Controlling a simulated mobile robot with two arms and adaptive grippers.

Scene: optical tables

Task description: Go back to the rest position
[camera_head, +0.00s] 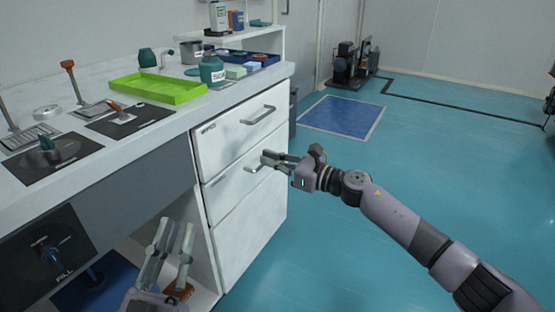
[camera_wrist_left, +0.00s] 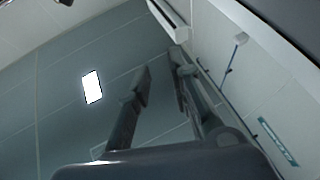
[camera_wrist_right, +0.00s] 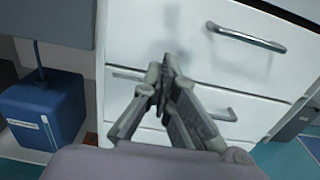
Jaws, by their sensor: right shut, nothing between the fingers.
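My left gripper (camera_head: 174,226) is low at the front of the bench, with its fingers pointing up. Its two fingers stand apart with nothing between them, and the gap also shows in the left wrist view (camera_wrist_left: 160,78). My right gripper (camera_head: 266,157) is in front of the white drawer unit (camera_head: 240,225), close to the middle drawer's handle (camera_head: 254,168). Its fingertips meet and hold nothing in the right wrist view (camera_wrist_right: 166,68). I cannot tell whether it touches the drawer front.
The drawers look shut; the top handle (camera_head: 258,115) is above my right gripper. A green tray (camera_head: 160,90) and a teal bottle (camera_head: 212,70) stand on the bench. A blue box (camera_wrist_right: 42,112) is in the open bay left of the drawers.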

